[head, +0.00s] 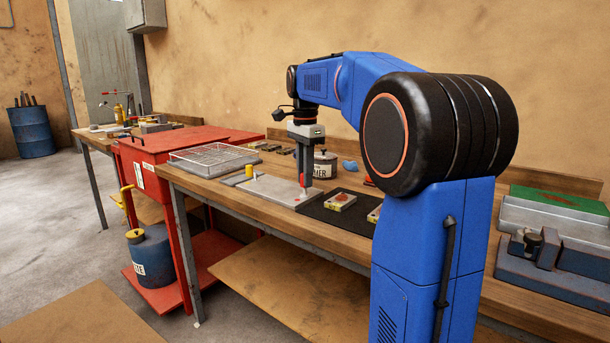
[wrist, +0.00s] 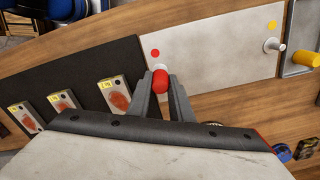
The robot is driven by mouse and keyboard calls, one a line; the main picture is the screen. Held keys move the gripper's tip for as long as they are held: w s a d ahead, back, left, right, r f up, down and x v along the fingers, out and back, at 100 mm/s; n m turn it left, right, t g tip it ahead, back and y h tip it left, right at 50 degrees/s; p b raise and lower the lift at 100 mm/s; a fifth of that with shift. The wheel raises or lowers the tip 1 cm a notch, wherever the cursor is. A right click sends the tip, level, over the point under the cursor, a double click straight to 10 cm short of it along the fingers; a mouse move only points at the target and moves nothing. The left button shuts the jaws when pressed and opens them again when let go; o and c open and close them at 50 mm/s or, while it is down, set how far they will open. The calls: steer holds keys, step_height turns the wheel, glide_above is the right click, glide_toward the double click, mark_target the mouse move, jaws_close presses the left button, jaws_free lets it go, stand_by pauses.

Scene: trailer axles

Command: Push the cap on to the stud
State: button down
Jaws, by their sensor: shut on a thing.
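My gripper (head: 304,186) points straight down over the light grey plate (head: 262,187) on the bench. It is shut on a red cap (wrist: 160,80), which sits between the two fingertips in the wrist view. A red dot (wrist: 155,53) is marked on the plate just beyond the cap. A bare pale stud (wrist: 272,45) stands at the right beside a yellow dot (wrist: 271,25). A yellow cap (wrist: 306,58) is farther right; it also shows in the head view (head: 249,172).
A black mat (wrist: 85,75) beside the plate holds several small tagged blocks (wrist: 61,100). A vise (head: 545,250) is at the right.

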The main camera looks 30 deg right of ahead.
steer(key=shift+f, duration=1.2)
stand_by(1.9)
steer(key=c, duration=1.5)
jaws_free()
steer(key=shift+o, duration=0.6)
steer(key=o, duration=0.4)
steer(key=shift+c, duration=0.2)
steer(key=shift+r, duration=3.5)
steer(key=shift+c, duration=0.3)
